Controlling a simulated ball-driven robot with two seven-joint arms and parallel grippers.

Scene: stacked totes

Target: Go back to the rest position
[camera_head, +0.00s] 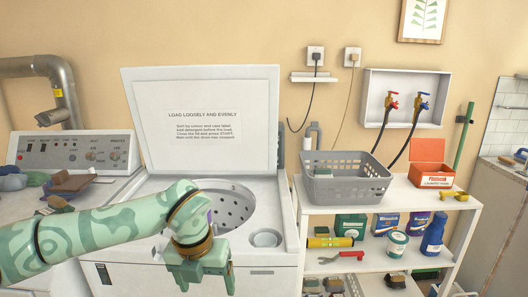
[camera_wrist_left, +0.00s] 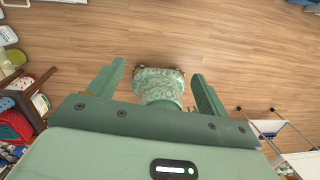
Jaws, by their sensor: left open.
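My left gripper (camera_head: 206,282) hangs in front of the open top-loading washer (camera_head: 185,262) in the head view, at the end of my green patterned arm. In the left wrist view the left gripper (camera_wrist_left: 158,72) has its two fingers spread wide apart. Nothing is held between them. Behind the fingers, farther down, my own green patterned base shows on the wooden floor (camera_wrist_left: 225,50). My right gripper is in neither view.
The washer's lid (camera_head: 205,120) stands up, showing the perforated drum (camera_head: 232,205). A white shelf (camera_head: 335,200) with a grey basket (camera_head: 347,187), a red box (camera_head: 428,175) and several bottles stands at the right. Clothes (camera_head: 70,182) lie at the left.

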